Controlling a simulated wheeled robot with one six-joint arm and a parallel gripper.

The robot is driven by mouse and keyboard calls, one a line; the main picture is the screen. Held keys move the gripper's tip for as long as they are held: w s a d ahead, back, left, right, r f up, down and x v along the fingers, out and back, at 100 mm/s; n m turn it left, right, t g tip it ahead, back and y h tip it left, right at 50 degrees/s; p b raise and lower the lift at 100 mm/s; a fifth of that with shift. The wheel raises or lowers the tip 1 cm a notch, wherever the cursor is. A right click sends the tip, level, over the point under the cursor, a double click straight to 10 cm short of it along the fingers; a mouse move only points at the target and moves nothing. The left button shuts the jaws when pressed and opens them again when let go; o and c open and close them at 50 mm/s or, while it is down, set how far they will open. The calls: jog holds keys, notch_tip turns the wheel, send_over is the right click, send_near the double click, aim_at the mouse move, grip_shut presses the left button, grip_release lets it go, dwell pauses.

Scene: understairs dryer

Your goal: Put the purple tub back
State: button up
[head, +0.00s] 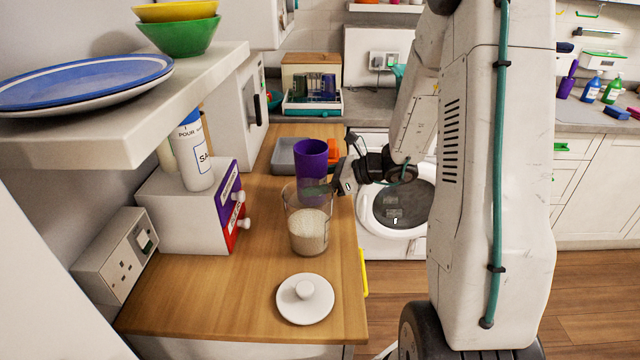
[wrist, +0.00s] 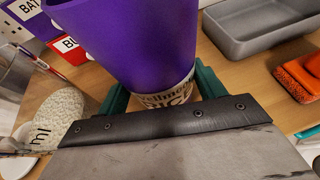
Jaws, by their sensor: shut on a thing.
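A purple tub (head: 312,158), wide-mouthed and tapered, is upright over the wooden counter behind a clear glass jar. My gripper (head: 318,186) reaches in from the right and is shut on its lower part. In the wrist view the purple tub (wrist: 140,40) has a pale band with lettering ending in "ICE" at its base, between my green fingers (wrist: 160,94). The tub's inside is hidden. I cannot tell whether its base touches the counter.
The glass jar (head: 308,232) of pale grains stands close in front. A white knobbed lid (head: 305,298) lies nearer. A grey tray (head: 284,158) and orange block (head: 334,148) lie behind. A drawer box (head: 185,215) bearing a white canister (head: 192,160) stands left.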

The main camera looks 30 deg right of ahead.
jog(key=shift+f, duration=0.4)
jog(key=o, duration=1.4)
jog(key=shift+f, duration=0.2)
jog(key=shift+r, duration=0.2)
jog(key=v, duration=1.2)
